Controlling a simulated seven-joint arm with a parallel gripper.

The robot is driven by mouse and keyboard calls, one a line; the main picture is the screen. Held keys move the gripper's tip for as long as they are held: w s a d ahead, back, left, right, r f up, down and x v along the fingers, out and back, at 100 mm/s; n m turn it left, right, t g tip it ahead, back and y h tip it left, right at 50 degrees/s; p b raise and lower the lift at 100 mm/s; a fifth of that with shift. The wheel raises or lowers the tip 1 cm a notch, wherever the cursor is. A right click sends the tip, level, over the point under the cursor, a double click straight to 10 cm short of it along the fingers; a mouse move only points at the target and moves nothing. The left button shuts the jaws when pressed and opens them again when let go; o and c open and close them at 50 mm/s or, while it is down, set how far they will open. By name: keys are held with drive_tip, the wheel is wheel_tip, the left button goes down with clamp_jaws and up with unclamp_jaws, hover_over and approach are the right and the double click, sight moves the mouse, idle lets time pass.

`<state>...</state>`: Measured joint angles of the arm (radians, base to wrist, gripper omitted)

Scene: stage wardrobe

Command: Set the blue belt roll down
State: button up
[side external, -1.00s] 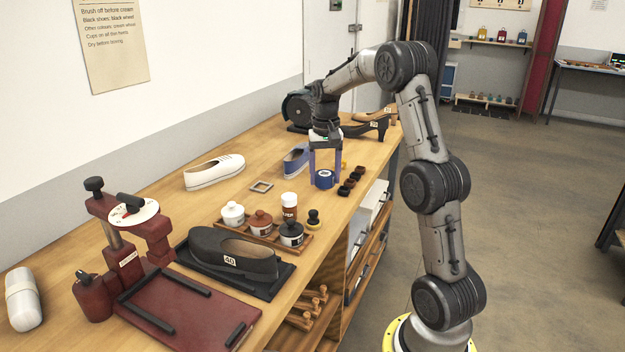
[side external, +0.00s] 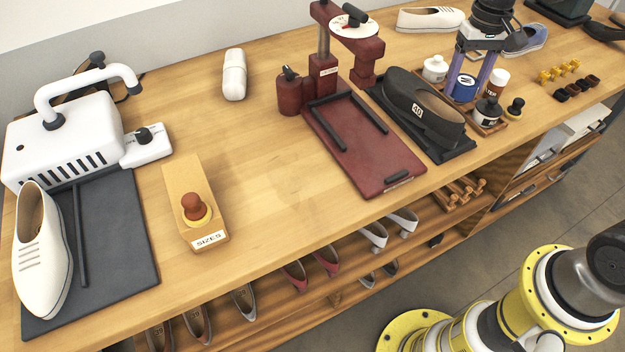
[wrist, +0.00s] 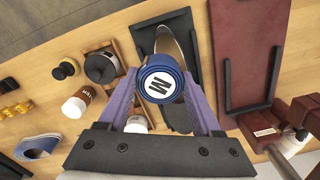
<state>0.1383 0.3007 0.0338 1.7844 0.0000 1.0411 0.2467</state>
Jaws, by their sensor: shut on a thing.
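The blue belt roll (side external: 462,88) is between the two purple fingers of my gripper (side external: 466,80), which is shut on it. In the wrist view the roll (wrist: 160,84) shows a white top label with a dark letter M. In that view it overlaps the black shoe marked 40, next to the tray of jars. In the side view it appears among the jars, beside the shoe. It looks held above the bench; its exact height and any contact below are hard to tell.
The black shoe (side external: 420,108) stands on a dark mat. A maroon press (side external: 370,160) stands to the left. Bare bench (side external: 262,130) lies farther left.

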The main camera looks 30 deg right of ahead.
drive_tip(key=s+a+r+n, duration=0.1)
drive_tip(key=s+a+n, duration=0.4)
drive_tip(key=a, duration=0.9)
drive_tip(key=s+a+n, duration=0.4)
drive_tip(key=s+a, duration=0.1)
drive_tip(key=a, duration=0.8)
hover_over(305, 190)
wheel_tip(305, 190, down, 9)
drive_tip(key=shift+s+f, duration=0.15)
drive_tip(key=shift+f, duration=1.75)
drive_tip(key=shift+f, duration=0.15)
drive_tip(key=o, duration=1.4)
drive_tip(key=shift+o, duration=0.2)
